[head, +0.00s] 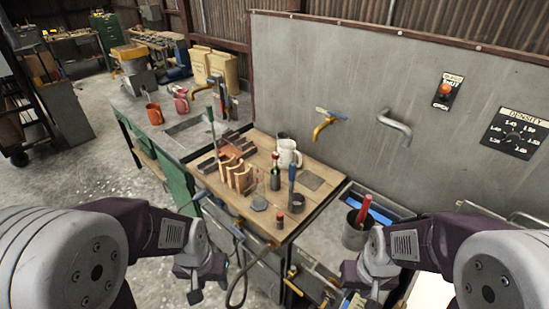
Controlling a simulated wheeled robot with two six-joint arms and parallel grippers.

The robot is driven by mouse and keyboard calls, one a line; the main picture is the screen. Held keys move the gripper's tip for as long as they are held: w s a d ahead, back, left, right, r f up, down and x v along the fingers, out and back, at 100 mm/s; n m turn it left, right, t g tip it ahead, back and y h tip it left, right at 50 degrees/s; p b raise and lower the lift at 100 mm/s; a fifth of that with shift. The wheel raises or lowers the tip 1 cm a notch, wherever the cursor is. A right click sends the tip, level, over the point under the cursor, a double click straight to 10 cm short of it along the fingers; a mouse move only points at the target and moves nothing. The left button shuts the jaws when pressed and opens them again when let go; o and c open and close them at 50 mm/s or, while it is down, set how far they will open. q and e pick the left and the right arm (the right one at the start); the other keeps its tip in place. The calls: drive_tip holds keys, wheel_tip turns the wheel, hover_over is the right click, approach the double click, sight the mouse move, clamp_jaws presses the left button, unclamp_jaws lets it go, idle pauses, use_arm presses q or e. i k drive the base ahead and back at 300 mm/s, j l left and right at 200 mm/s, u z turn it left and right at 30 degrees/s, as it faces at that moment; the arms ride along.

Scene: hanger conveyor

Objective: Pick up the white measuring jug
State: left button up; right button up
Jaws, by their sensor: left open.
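A white jug (287,154) with a handle on its right side stands upright on the wooden bench top (262,150), near the grey wall panel. A greyish cup (281,139) is just behind it and partly hidden. My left gripper (204,288) is open at the lower left, in front of the bench and well short of the jug. My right gripper (352,276) is at the lower right, near the bench front; its fingers are too unclear to tell their opening. Neither gripper touches the jug.
Brown curved blocks (238,174), a dark green bottle (275,172) and a blue-handled tool (292,180) stand before the jug. A metal pot (355,236) holds a red-handled tool. Orange mugs stand farther left.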

sight(290, 157)
drive_tip(key=i+j+z, duration=0.1)
drive_tip(key=j, duration=0.25)
drive_tip(key=i+j+z, duration=0.1)
drive_tip(key=i+j, duration=0.2)
drive_tip(key=i+j+z, duration=0.1)
drive_tip(key=j, duration=0.4)
drive_tip(key=i+j+z, duration=0.1)
drive_tip(key=i+j, duration=0.15)
drive_tip(key=j, duration=0.2)
drive_tip(key=i+j+z, duration=0.1)
drive_tip(key=j, duration=0.3)
drive_tip(key=i+j+z, duration=0.1)
drive_tip(key=j, duration=0.35)
drive_tip(key=i+j+z, duration=0.1)
drive_tip(key=j, duration=0.35)
drive_tip(key=i+j+z, duration=0.1)
drive_tip(key=j, duration=0.35)
drive_tip(key=i+l, duration=0.3)
drive_tip(key=l, duration=0.25)
